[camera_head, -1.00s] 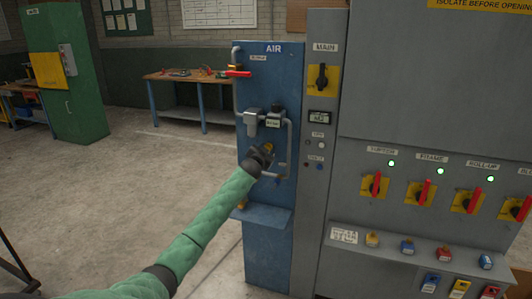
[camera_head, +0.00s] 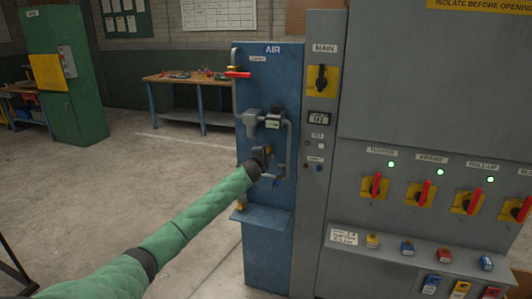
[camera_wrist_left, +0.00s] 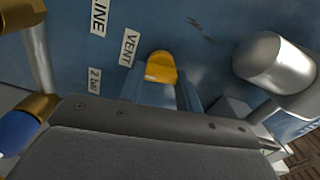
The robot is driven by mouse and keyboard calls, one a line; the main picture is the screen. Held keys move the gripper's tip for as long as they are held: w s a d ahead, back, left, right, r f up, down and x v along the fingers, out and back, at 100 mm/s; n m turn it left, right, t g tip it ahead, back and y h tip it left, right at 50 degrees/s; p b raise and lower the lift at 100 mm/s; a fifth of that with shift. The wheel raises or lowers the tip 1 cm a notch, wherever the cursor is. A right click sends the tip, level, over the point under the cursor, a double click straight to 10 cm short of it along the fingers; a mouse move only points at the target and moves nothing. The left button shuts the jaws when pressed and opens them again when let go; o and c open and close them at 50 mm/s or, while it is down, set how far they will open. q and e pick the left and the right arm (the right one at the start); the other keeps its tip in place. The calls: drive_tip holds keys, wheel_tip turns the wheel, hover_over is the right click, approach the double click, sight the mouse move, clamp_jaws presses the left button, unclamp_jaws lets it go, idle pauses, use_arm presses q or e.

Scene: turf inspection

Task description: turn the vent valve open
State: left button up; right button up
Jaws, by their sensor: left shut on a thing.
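The vent valve shows in the left wrist view as a rounded yellow knob (camera_wrist_left: 161,66) beside a "VENT" label (camera_wrist_left: 129,48). In the head view it is a small yellow spot (camera_head: 268,149) on the blue AIR panel (camera_head: 266,258), mostly hidden by my gripper. My left gripper (camera_head: 263,158) is at the knob. In the wrist view its fingers (camera_wrist_left: 163,95) are shut on the knob, whose end stands out past them. The lower part of the knob is hidden behind the gripper body. My right gripper is not in view.
A small blue shelf (camera_head: 262,218) juts out under my gripper. A grey cabinet with red switches (camera_head: 375,186) stands to the right.

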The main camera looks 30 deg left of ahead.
use_arm(q)
drive_tip(key=shift+d+f+m, duration=0.1)
drive_tip(key=shift+f+m, duration=0.1)
drive_tip(key=shift+m, duration=0.7)
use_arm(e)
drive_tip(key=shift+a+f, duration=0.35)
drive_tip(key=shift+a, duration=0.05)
use_arm(q)
drive_tip(key=o, duration=1)
drive_tip(key=shift+b+v, duration=1.2)
drive_tip(key=shift+v, duration=2.7)
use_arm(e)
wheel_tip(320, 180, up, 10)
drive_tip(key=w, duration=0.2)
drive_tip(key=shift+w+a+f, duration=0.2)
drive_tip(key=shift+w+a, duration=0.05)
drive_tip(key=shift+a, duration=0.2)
